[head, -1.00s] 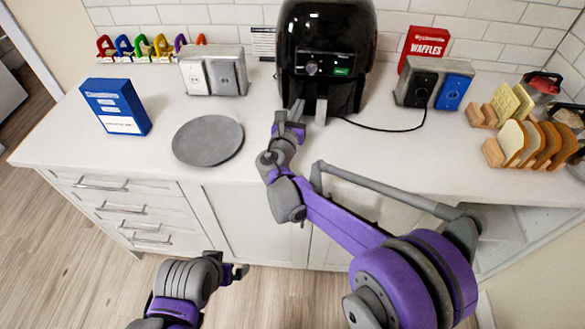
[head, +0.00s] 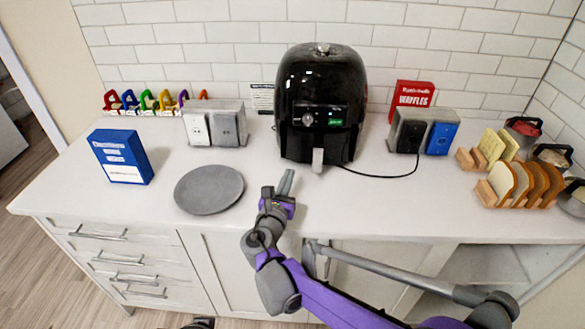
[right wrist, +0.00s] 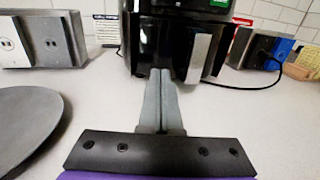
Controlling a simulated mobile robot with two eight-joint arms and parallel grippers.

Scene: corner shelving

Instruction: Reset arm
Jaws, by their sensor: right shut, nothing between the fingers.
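My right gripper (head: 286,182) is over the counter in front of the black air fryer (head: 322,90). Its fingers are together and empty. In the right wrist view, the closed grey fingers (right wrist: 160,90) point towards the fryer. The fryer's grey handle (head: 318,160) is just to the right of the fingertips and apart from them in the head view. The handle also shows in the right wrist view (right wrist: 199,58). The fryer's drawer looks closed. Only a small dark piece of my left arm shows at the bottom edge of the head view; its gripper is out of sight.
A grey plate (head: 209,190) lies left of my right gripper, with a blue box (head: 121,157) farther left. The front middle counter is clear.

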